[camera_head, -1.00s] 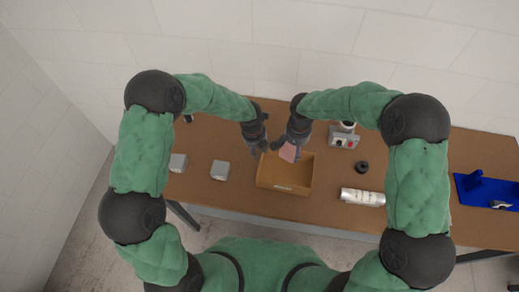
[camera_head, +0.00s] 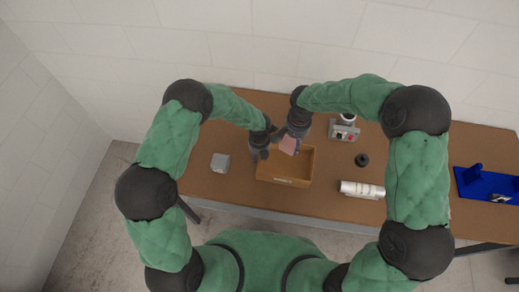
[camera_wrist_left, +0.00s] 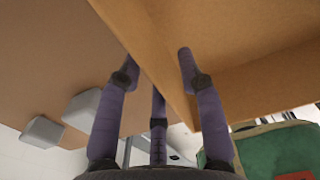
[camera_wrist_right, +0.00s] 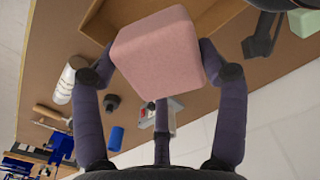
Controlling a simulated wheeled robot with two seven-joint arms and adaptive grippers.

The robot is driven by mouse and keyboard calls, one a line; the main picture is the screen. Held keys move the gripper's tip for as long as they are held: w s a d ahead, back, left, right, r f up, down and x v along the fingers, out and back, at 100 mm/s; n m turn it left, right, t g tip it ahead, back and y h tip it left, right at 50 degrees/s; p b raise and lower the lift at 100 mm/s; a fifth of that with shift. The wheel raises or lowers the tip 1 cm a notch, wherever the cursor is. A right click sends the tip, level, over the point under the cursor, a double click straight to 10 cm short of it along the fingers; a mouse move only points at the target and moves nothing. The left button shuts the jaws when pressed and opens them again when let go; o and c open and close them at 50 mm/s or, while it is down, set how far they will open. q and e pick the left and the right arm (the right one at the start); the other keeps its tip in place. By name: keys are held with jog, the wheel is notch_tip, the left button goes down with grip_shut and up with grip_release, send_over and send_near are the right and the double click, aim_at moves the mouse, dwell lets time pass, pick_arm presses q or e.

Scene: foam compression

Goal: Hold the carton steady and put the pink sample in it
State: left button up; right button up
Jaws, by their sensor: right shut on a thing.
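The open brown carton (camera_head: 285,181) stands on the table; its wall also shows in the left wrist view (camera_wrist_left: 160,70). My left gripper (camera_head: 261,152) is at the carton's left wall. Its open fingers (camera_wrist_left: 158,55) straddle the wall, one on each side, with a gap visible between them. The pink sample (camera_head: 289,146) is a block with rounded edges, seen large in the right wrist view (camera_wrist_right: 160,50). My right gripper (camera_wrist_right: 158,65) is shut on it and holds it over the carton's back part. The carton's back left corner is hidden by the grippers.
A grey block (camera_head: 220,163) lies left of the carton. To the right are a white cylinder (camera_head: 362,190), a black round part (camera_head: 362,160) and a grey device with a red button (camera_head: 344,132). A blue stand (camera_head: 487,183) is at the far right.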

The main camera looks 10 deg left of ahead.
pick_arm(q)
jog(key=shift+f, duration=1)
grip_shut()
pick_arm(e)
jog(key=shift+f, duration=6.25)
jog(key=o, duration=0.9)
jog(key=shift+r, duration=0.15)
notch_tip(320, 180, up, 12)
jog(key=shift+f, duration=0.1)
